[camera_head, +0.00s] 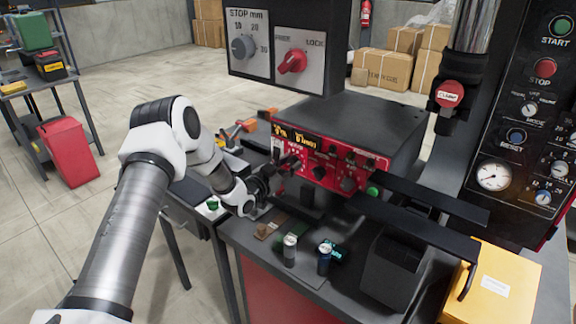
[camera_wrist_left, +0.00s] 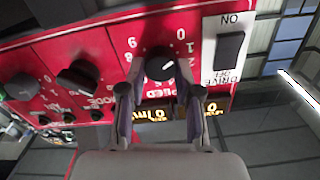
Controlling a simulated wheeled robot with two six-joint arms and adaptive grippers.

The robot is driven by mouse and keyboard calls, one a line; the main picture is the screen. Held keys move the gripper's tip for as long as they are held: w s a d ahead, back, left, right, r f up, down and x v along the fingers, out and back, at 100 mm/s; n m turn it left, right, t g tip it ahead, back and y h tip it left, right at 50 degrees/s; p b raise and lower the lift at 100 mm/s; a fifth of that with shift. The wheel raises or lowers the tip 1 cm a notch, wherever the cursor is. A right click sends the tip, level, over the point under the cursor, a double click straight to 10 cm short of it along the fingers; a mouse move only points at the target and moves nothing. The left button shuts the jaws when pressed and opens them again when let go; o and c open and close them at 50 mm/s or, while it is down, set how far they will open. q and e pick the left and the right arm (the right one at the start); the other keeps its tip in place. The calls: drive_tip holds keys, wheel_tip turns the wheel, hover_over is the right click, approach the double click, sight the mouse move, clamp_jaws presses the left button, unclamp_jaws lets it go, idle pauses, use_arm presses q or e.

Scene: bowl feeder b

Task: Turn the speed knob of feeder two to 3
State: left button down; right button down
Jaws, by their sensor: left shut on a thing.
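The speed knob (camera_wrist_left: 160,64) is a dark round knob with a white pointer mark on a red panel (camera_wrist_left: 110,50). The wrist view shows it upside down, with printed digits around it and the word SPEED beside it. My left gripper (camera_wrist_left: 160,85) has one finger on each side of the knob and is shut on it. In the head view my left gripper (camera_head: 290,163) reaches the left part of the red-faced control box (camera_head: 345,165) and hides the knob. The exact digit under the pointer is hard to read. My right gripper is not in view.
Other dark knobs (camera_wrist_left: 80,77) and a DRIVE switch (camera_wrist_left: 229,50) sit close to the speed knob. Lit displays (camera_head: 296,138) top the box face. A hanging panel (camera_head: 276,50) is above. Small cylinders (camera_head: 290,250) stand on the bench in front.

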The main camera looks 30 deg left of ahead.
use_arm(q)
drive_tip(key=m, duration=0.8)
drive_tip(key=shift+d, duration=0.1)
drive_tip(key=m, duration=0.4)
drive_tip(key=shift+m+p, duration=0.3)
drive_tip(key=shift+m, duration=1.3)
drive_tip(key=c, duration=0.8)
unclamp_jaws()
drive_tip(key=shift+w, duration=0.1)
drive_tip(key=shift+f, duration=0.15)
